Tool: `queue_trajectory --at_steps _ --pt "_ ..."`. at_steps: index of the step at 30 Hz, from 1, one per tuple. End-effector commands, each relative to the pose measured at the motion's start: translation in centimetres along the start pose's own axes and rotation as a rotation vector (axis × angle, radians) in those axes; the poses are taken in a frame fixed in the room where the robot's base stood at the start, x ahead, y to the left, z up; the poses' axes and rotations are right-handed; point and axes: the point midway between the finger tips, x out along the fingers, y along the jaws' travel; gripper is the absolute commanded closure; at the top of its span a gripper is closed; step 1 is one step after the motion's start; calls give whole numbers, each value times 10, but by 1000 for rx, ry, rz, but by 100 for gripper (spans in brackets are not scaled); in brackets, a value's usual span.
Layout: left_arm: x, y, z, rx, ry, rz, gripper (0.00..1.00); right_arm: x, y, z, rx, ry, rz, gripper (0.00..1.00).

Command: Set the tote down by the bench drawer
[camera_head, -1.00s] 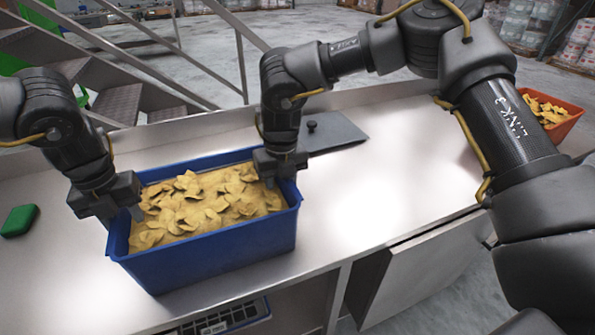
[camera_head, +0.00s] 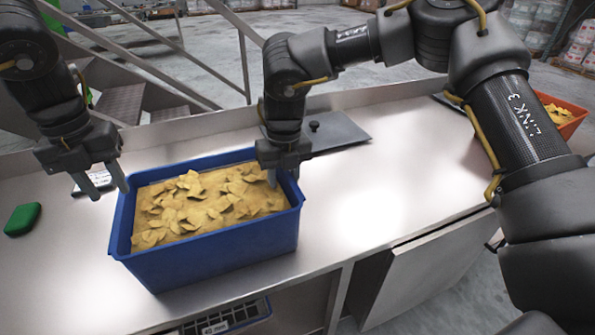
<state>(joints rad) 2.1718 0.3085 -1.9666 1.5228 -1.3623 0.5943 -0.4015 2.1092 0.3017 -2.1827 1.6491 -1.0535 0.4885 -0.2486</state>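The tote, a blue open bin (camera_head: 215,255) filled with yellow folded pieces, rests on the metal bench top (camera_head: 365,205), close to its front edge. My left gripper (camera_head: 104,187) is open and empty, just left of the tote and clear of its rim. My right gripper (camera_head: 284,178) is at the tote's right rim near the back corner. Its fingers look apart, one on the inner side and one on the outer; contact with the rim is unclear. A drawer-like opening (camera_head: 232,318) with light items shows below the bench edge, in front of the tote.
A green block (camera_head: 22,219) lies at the left. A flat dark lid with a knob (camera_head: 337,133) lies behind the tote. An orange bin (camera_head: 571,129) with similar yellow pieces stands far right. The bench between is clear. Metal stairs (camera_head: 125,100) stand behind.

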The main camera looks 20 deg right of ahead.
Motion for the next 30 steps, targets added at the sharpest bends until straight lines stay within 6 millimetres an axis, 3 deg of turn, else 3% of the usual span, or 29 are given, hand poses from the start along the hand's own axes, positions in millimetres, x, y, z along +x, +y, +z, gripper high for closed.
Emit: queue_trajectory --at_steps 6,13,18,30 --pt "0 0 0 0 0 0 63 -49 0 1 0 -6 1 63" --pt "0 0 0 0 0 0 63 -85 0 1 -1 -3 1 63" --pt "0 0 0 0 0 0 63 -95 0 0 0 -2 0 63" --pt "0 0 0 0 0 0 63 -96 0 0 -1 -1 1 63"
